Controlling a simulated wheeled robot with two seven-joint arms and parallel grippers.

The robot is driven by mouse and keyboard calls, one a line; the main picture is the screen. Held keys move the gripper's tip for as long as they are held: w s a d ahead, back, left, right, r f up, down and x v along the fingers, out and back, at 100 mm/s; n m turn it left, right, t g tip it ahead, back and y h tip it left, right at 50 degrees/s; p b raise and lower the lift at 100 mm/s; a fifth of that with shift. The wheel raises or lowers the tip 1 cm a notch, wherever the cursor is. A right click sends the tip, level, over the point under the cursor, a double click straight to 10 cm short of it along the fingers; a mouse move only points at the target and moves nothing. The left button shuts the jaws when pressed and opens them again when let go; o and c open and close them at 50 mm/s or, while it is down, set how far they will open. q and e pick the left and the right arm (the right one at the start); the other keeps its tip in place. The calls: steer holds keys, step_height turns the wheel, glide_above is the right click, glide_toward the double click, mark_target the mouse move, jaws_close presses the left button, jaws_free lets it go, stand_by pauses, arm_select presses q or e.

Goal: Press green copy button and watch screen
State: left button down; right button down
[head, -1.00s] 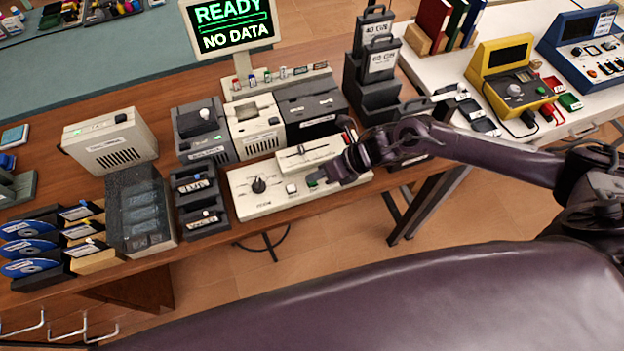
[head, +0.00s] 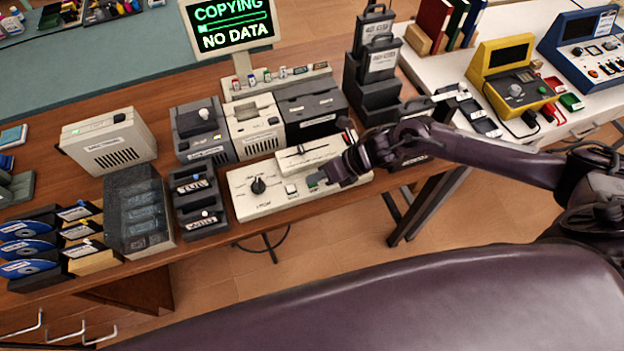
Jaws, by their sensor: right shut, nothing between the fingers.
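The screen (head: 230,24) at the top of the head view reads "COPYING" with a bar under it and "NO DATA" below. The cream control panel (head: 262,208) lies on the wooden bench, with a black knob (head: 258,186) and a white button (head: 291,190). My left gripper is not in view.
Drive units (head: 256,124) stand behind the panel. Dark cartridge slots (head: 199,199), a clear-fronted box (head: 137,214) and blue discs (head: 30,248) are to the left. Dark weights (head: 378,62) stand behind my right arm. A white table (head: 440,75) with yellow (head: 510,80) and blue devices is at right.

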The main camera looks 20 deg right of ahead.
steer(key=shift+r+p, duration=0.35)
steer(key=shift+r, duration=0.4)
steer(key=shift+r+p, duration=1.6)
steer(key=shift+r, duration=0.95)
